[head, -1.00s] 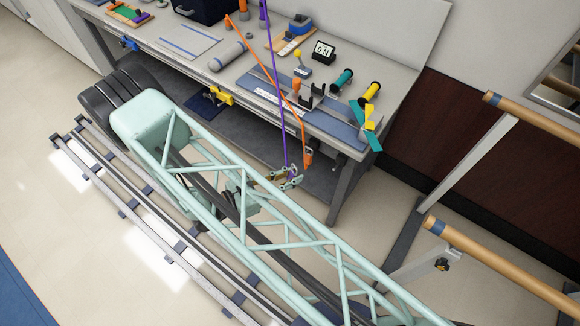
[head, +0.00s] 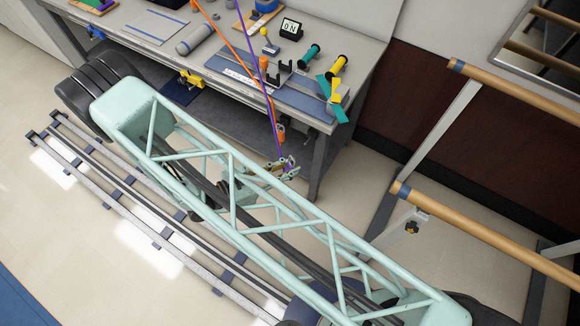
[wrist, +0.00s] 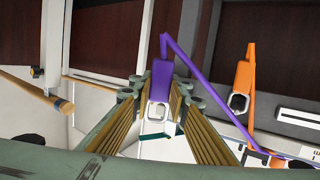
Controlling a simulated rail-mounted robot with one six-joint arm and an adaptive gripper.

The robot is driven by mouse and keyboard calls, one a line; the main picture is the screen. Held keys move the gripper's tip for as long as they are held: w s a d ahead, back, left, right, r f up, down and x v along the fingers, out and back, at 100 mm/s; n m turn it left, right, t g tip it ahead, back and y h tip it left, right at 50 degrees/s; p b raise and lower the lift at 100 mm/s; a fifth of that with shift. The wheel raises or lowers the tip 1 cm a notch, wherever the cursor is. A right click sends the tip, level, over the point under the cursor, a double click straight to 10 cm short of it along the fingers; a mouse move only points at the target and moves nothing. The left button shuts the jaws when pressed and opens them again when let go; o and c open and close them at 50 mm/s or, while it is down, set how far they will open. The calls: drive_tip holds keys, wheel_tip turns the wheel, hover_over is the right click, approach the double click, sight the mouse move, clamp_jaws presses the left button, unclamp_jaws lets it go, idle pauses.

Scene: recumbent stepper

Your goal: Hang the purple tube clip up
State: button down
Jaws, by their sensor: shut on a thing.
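My gripper (head: 283,167) is in front of the workbench's right end, beyond my pale green arm. In the wrist view, my gripper (wrist: 160,98) has its two ribbed fingers either side of the purple tube clip (wrist: 160,80) and is shut on it. The clip's metal loop shows at its lower end, between the fingers. In the head view the clip (head: 290,168) is small and partly covered by the fingers. The purple tube (head: 272,118) runs from it up over the bench. What it could hang on is not clear in these frames.
An orange clip (head: 281,136) hangs on its orange tube (head: 246,56) near the bench (head: 332,120) front; it also shows at right in the wrist view (wrist: 243,80). Wooden rails (head: 480,230) stand at right.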

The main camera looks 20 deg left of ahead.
drive_tip(key=shift+w+d, duration=0.1)
drive_tip(key=shift+w, duration=0.15)
drive_tip(key=w, duration=0.2)
drive_tip(key=w+d, duration=0.1)
drive_tip(key=w, duration=0.2)
drive_tip(key=shift+w+d+f, duration=0.15)
drive_tip(key=shift+w+f, duration=0.1)
drive_tip(key=shift+w, duration=0.15)
idle(0.8)
drive_tip(key=shift+w+d+f+b, duration=0.1)
drive_tip(key=shift+w+d+b, duration=0.15)
drive_tip(key=shift+w, duration=0.55)
drive_tip(key=shift+w+d+f+b, duration=0.15)
drive_tip(key=shift+w+b, duration=0.1)
drive_tip(key=shift+w, duration=0.5)
idle(1.2)
drive_tip(key=shift+w+d+f+b, duration=0.15)
drive_tip(key=shift+w+f+b, duration=0.4)
drive_tip(key=shift+b, duration=0.5)
idle(2.2)
